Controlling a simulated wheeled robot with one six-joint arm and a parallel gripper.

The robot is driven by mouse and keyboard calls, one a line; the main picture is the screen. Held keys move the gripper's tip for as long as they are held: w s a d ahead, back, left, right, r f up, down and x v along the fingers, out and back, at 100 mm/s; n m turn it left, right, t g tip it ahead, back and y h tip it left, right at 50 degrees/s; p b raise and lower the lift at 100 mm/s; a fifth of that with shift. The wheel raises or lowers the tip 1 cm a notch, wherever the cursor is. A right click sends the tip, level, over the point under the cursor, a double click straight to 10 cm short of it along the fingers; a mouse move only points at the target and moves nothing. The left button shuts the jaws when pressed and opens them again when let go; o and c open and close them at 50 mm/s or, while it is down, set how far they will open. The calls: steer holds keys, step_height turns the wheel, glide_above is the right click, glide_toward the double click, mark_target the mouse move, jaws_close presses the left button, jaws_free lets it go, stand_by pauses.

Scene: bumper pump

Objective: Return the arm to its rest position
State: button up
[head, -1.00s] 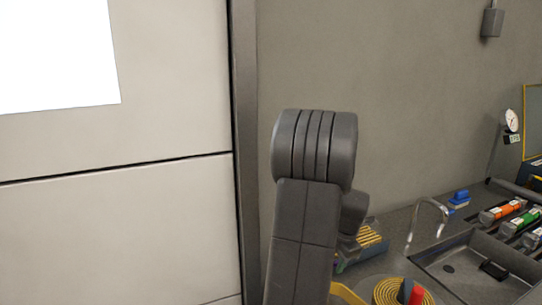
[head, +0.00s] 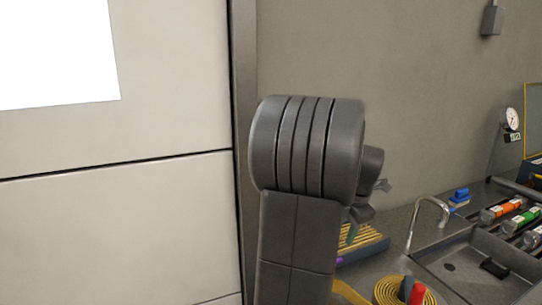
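My arm (head: 305,150) stands upright in the middle of the head view, with its thick grey joint at the top and a link running down out of the frame. My gripper (head: 381,186) shows only as a small grey piece behind the right side of this joint, above the counter. Most of it is hidden, and I cannot tell whether its fingers are open or shut or whether they hold anything.
On the counter at right are a sink (head: 475,262) with a curved faucet (head: 430,212), a coiled yellow strap (head: 392,291), a yellow-slatted tray (head: 362,240), a blue object (head: 460,196) and several coloured cylinders (head: 502,211). A pale wall panel (head: 120,220) fills the left.

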steer(key=f, duration=0.3)
steer(key=w+f+p, duration=0.1)
steer(key=f, duration=0.3)
steer(key=w+a+f, duration=0.1)
steer(key=f, duration=0.3)
steer(key=shift+s+d+m+p, duration=0.1)
steer(key=shift+s+m+p, duration=0.05)
steer(key=shift+m+p, duration=0.35)
steer(key=shift+s+m+p, duration=0.35)
steer(key=shift+m, duration=0.35)
steer(key=shift+d, duration=0.1)
